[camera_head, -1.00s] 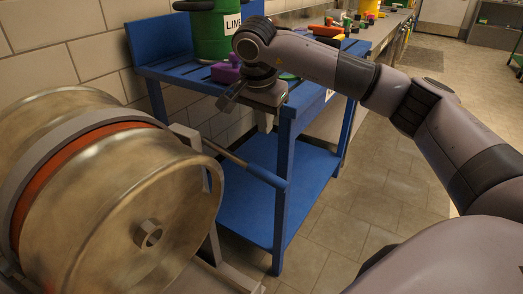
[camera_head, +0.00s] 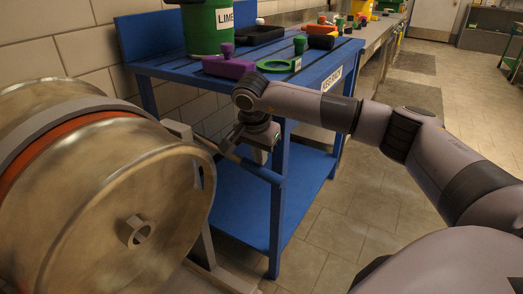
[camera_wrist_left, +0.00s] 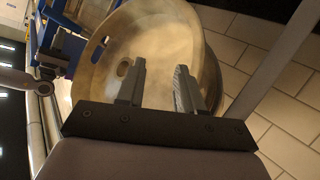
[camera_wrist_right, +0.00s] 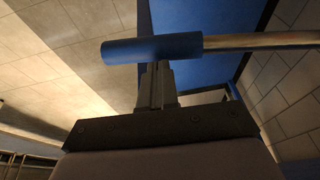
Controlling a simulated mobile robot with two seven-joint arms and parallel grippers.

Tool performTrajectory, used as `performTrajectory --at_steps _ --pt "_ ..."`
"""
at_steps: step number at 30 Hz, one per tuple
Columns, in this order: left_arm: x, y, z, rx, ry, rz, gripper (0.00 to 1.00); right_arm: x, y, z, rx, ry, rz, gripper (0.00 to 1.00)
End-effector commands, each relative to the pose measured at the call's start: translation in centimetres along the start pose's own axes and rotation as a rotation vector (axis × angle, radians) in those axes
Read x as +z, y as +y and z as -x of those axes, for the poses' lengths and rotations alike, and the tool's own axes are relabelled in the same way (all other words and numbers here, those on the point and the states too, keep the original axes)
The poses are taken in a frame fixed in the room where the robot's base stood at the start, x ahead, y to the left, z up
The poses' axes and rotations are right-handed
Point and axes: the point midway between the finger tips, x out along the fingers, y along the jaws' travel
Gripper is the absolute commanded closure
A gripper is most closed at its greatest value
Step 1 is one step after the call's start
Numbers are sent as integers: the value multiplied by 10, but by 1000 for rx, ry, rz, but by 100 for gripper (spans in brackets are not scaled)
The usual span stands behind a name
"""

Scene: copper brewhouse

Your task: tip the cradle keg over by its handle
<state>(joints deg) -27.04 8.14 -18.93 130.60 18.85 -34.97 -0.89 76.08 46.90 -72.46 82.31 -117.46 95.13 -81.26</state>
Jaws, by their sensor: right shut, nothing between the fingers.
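The cradle keg (camera_head: 75,215), a dull brassy drum in a grey and orange band, lies on its side at the left of the head view. It also shows in the left wrist view (camera_wrist_left: 150,35). Its handle is a steel bar (camera_wrist_right: 262,40) with a blue grip (camera_wrist_right: 150,48), reaching right from the cradle. My right gripper (camera_wrist_right: 157,66) is shut and empty, its fingertips close below the blue grip in its wrist view; I cannot tell whether they touch. My left gripper (camera_wrist_left: 160,70) is open and empty, pointing toward the keg, and outside the head view.
A blue bench (camera_head: 160,67) stands just beyond my right gripper. It carries a green LIME pot (camera_head: 208,30), a purple block (camera_head: 228,67) and a green ring (camera_head: 277,65). A tiled wall is behind. The floor (camera_head: 340,235) at right is clear.

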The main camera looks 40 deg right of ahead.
Motion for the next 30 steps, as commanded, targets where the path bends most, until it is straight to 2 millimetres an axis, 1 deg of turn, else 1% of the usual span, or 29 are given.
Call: performTrajectory --at_steps 8,16,26,30 --pt "0 0 0 1 1 1 64 0 0 0 0 0 0 100" --pt "3 0 -2 6 5 6 64 5 2 -18 -62 1 -19 100" --pt "-2 2 0 9 12 3 64 5 1 -16 -66 1 -20 100" --pt "-9 2 2 -2 14 -13 64 3 0 -7 -66 1 -20 100"
